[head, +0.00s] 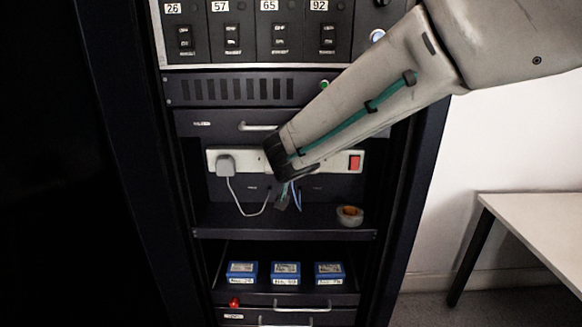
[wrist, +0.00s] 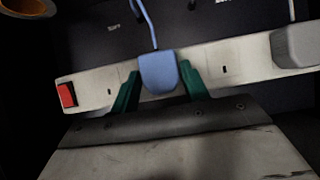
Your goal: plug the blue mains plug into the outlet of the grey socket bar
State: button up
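The grey socket bar (head: 328,161) runs across the rack above a dark shelf. It also shows in the wrist view (wrist: 238,74), turned the other way up, with a red switch at one end. The blue mains plug (wrist: 158,74) is in the middle of the wrist view, in front of the bar, with its blue cord leading up the picture. In the head view my arm hides the plug and the middle of the bar. The plug's pins are hidden, so I cannot tell whether they are in the outlet.
A grey plug (head: 226,164) with a white cord sits at the bar's left end. The red switch (head: 354,163) is at the right end. A tape roll (head: 350,214) lies on the shelf (head: 240,219). Several switch modules are above; blue boxes (head: 285,272) are below.

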jog(key=c, duration=0.4)
jog(key=shift+c, duration=0.2)
jog(key=shift+s+a, duration=0.1)
jog(key=shift+s, duration=0.85)
dwell(0.5)
jog(key=shift+s, duration=1.55)
jog(key=w+d, duration=0.2)
jog(key=d, duration=0.6)
jog(key=shift+w+d, duration=0.15)
jog(key=shift+d, duration=0.1)
jog(key=shift+w, duration=1)
dwell(2.4)
